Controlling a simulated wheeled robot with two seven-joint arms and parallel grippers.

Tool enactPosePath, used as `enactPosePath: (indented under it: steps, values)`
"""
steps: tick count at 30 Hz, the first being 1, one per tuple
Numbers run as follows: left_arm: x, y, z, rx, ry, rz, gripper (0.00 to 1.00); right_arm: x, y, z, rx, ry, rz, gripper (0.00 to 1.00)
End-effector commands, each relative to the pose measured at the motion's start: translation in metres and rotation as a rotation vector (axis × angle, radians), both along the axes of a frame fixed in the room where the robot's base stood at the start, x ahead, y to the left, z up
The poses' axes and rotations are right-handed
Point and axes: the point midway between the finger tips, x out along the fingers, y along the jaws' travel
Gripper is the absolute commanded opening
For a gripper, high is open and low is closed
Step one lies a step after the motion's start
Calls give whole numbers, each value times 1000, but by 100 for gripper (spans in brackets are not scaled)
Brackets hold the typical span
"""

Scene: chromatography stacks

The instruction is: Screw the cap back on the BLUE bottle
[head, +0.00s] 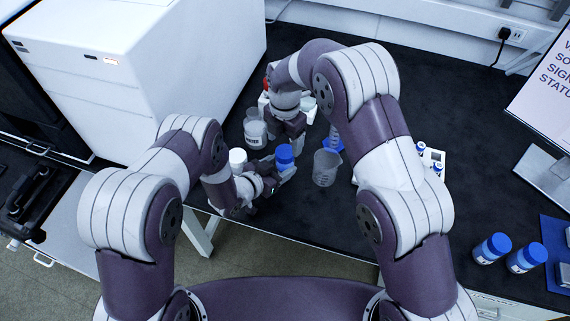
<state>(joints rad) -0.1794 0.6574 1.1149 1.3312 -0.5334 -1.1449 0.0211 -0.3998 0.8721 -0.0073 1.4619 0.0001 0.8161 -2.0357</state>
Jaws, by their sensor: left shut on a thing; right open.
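A bottle with a blue top (285,154) stands near the front edge of the black bench, in the middle of the head view. My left gripper (279,178) is shut on this bottle, low on its side; the fingers hide most of its body. The blue top looks seated on the bottle, but I cannot tell if it is screwed tight. My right gripper (292,139) is open just above and behind the blue top, pointing down. I see no gap large enough to tell whether its fingertips touch the top.
A white-capped bottle (237,157) stands left of my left gripper. A labelled beaker (255,132) is behind it, and a clear beaker (325,170) is close on the right. Blue-capped bottles (493,247) stand far right. A large white instrument (140,70) bounds the left.

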Motion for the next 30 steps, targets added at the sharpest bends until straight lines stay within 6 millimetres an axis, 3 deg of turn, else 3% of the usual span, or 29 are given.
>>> enactPosePath:
  steps: [3,9,20,25,30]
  values:
    - [0,0,0,-1,-1,0,0,0,0,-20,-1,2,0,74]
    - [0,0,0,-1,-1,0,0,0,0,-41,0,0,-1,74]
    - [0,0,0,-1,-1,0,0,0,0,-46,0,-1,-1,74]
    - [0,0,0,-1,-1,0,0,0,0,-46,0,-1,-1,19]
    - [0,0,0,0,0,0,0,0,0,-45,1,-2,-73,17]
